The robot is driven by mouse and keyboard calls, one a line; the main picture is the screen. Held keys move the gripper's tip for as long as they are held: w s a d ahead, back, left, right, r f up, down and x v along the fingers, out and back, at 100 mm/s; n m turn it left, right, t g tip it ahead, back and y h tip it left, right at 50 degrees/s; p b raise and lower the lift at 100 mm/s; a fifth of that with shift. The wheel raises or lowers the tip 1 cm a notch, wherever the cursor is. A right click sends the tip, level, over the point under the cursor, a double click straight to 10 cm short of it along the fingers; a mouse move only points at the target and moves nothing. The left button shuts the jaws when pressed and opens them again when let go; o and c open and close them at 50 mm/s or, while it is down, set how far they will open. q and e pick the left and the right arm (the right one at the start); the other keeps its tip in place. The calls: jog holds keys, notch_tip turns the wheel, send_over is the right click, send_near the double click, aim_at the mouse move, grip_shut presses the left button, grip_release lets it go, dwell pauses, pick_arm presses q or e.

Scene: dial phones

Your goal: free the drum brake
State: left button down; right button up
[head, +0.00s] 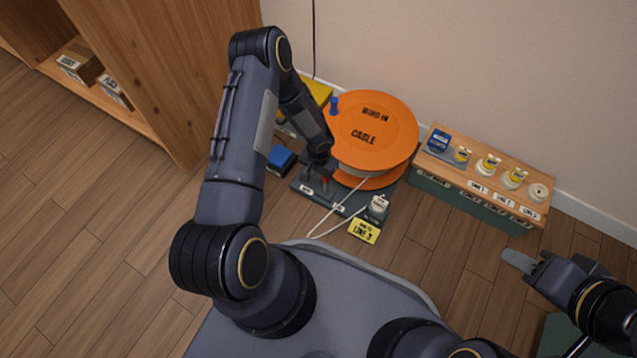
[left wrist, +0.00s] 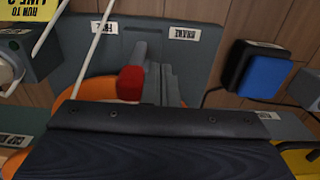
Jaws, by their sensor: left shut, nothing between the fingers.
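The orange cable drum (head: 385,135) stands on a grey base (head: 352,203) by the wall. The red brake lever tip (head: 324,181) shows low beside my left gripper (head: 318,168); it also shows in the left wrist view (left wrist: 131,83). There the closed fingers (left wrist: 165,85) are just right of the red tip, on the BRAKE label's side, with nothing between them. I cannot tell whether they touch it. The FREE label (left wrist: 103,27) is left and the BRAKE label (left wrist: 180,33) right on the base. My right gripper (head: 522,262) is far right, away from the drum.
White cable runs from the drum toward a grey block (head: 377,208) beside the yellow LINE 3 tag (head: 364,231). A blue-topped box (head: 281,159) sits left of the base. A wooden bench (head: 480,180) with sockets stands right. A wooden shelf (head: 165,70) stands left.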

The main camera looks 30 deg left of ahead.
pick_arm(q)
jog(key=shift+s+d, duration=0.1)
jog(key=shift+d, duration=0.6)
notch_tip(320, 180, up, 7)
jog(key=a+p, duration=0.1)
jog(key=p, duration=0.3)
jog(key=shift+a, duration=0.35)
